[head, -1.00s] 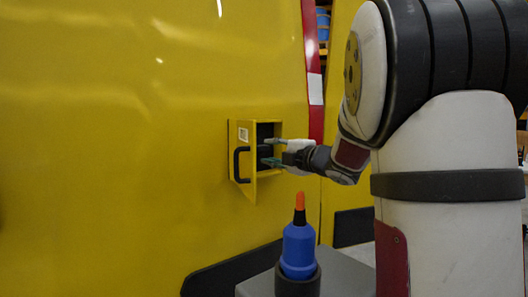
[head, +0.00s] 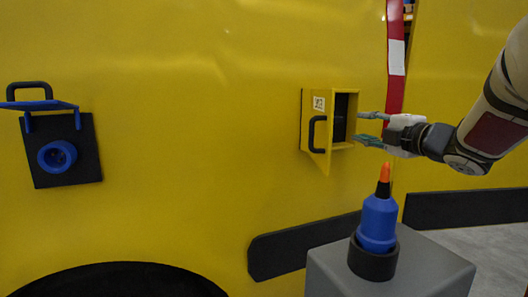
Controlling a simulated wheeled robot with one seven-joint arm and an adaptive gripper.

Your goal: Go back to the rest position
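My gripper (head: 372,128) is in the right half of the head view, with its two fingers spread apart and pointing left. Nothing shows between the fingers. The fingertips are just right of a small yellow box (head: 345,103) on the yellow wall, close to its opening. The box door (head: 317,130) stands open and has a black handle. The inside of the box is dark, and I cannot tell what it holds. My arm reaches in from the right edge.
Below my gripper, a blue bottle-shaped thing with an orange tip (head: 377,222) stands upright in a black holder (head: 373,262) on a grey pedestal (head: 430,268). A blue socket (head: 57,156) with its lid raised is on the wall at left. Black bumper strips (head: 300,248) run along the wall.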

